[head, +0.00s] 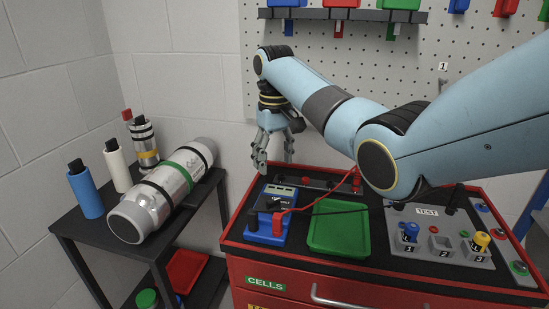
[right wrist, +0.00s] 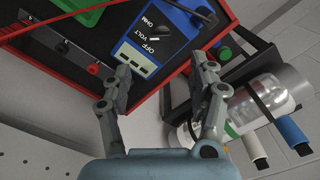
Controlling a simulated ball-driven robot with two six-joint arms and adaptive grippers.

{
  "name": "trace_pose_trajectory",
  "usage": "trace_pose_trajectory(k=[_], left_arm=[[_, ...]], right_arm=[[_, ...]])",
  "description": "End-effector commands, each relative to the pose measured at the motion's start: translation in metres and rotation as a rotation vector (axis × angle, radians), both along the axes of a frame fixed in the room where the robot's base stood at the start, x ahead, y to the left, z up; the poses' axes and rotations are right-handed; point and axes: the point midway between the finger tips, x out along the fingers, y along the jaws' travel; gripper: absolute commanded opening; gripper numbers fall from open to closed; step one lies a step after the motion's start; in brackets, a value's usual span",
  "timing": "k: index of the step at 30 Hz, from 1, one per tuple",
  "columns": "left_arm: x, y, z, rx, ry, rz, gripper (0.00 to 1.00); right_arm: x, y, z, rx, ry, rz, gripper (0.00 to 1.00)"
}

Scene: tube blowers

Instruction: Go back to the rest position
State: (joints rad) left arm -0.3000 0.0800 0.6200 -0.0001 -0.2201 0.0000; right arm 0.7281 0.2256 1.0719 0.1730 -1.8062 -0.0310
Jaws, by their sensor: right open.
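My right gripper (head: 275,160) points down above the back left corner of the red cart (head: 229,235). Its fingers are apart with nothing between them. In the right wrist view the same gripper (right wrist: 161,70) has the blue meter (right wrist: 158,38) beyond its fingertips, with a gap to the cart's red edge. The blue meter also lies on the cart top in the head view (head: 269,215), left of a green tray (head: 340,228). My left gripper is not in view.
A dark shelf (head: 75,225) at left holds a large silver cylinder (head: 165,188), a blue tube (head: 85,191), a white tube (head: 117,168) and a smaller canister (head: 144,143). A grey test panel (head: 432,238) sits on the cart's right. A pegboard (head: 420,70) stands behind.

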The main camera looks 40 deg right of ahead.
Motion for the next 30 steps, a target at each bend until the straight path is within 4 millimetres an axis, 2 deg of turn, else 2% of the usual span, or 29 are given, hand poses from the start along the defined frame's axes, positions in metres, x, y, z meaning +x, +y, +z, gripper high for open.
trace_pose_trajectory(k=[13,17,20,24,27,30], left_arm=[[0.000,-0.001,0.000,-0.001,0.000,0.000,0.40],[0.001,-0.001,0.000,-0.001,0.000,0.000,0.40],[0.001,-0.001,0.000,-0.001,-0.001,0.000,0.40],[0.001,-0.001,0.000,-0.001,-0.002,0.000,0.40],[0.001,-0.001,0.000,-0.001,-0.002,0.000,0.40],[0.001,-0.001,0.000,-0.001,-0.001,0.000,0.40]], right_arm=[[-0.001,0.000,-0.002,-0.001,0.000,0.001,0.60],[-0.017,0.005,-0.021,-0.019,-0.011,0.015,0.60],[-0.049,0.015,-0.050,-0.045,-0.039,0.042,0.60],[-0.114,0.033,-0.083,-0.080,-0.098,0.088,0.60],[-0.165,0.047,-0.093,-0.094,-0.143,0.116,0.60],[-0.210,0.058,-0.092,-0.101,-0.184,0.134,0.60]])
